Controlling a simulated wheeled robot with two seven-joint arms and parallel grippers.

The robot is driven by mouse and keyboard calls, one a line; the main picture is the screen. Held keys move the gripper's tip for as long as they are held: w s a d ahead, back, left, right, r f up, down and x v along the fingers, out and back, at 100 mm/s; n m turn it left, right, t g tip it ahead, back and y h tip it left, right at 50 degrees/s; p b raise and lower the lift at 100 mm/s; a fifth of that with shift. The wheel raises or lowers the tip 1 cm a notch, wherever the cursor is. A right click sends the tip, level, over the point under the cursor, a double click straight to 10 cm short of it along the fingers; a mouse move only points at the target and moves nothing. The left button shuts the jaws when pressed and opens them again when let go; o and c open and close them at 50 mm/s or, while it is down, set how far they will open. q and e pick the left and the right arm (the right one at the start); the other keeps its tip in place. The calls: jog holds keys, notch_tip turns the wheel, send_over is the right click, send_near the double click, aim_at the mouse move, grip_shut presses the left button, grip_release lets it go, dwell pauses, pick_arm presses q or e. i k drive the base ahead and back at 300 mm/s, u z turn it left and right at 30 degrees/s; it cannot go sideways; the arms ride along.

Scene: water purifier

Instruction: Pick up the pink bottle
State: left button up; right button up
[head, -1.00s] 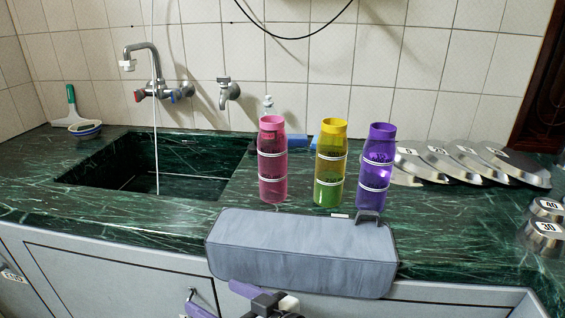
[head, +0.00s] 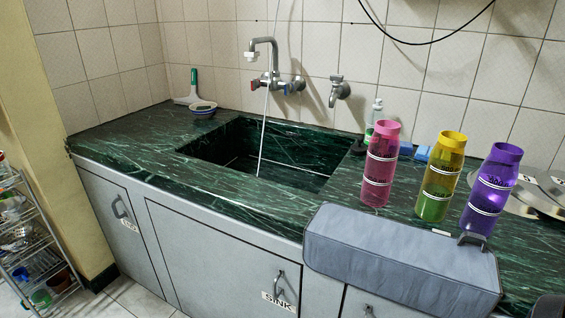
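The pink bottle (head: 380,165) stands upright on the green marble counter, right of the sink basin and behind the grey padded case. It is the leftmost of three similar bottles. The yellow bottle (head: 441,177) and the purple bottle (head: 490,190) stand to its right, with small gaps between them. The front of the pink bottle is in clear view, with nothing touching it that I can see. Neither of my grippers shows clearly in the head view.
The grey padded case (head: 400,258) lies along the counter's front edge. The sink basin (head: 265,150) opens to the left. A soap dispenser (head: 374,115) and a blue sponge (head: 422,153) are behind the bottles. A wire rack (head: 35,245) stands at far left.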

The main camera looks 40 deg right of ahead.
aim_at(384, 146)
jog(key=u, duration=0.95)
jog(key=i, duration=1.2)
jog(key=z, duration=2.7)
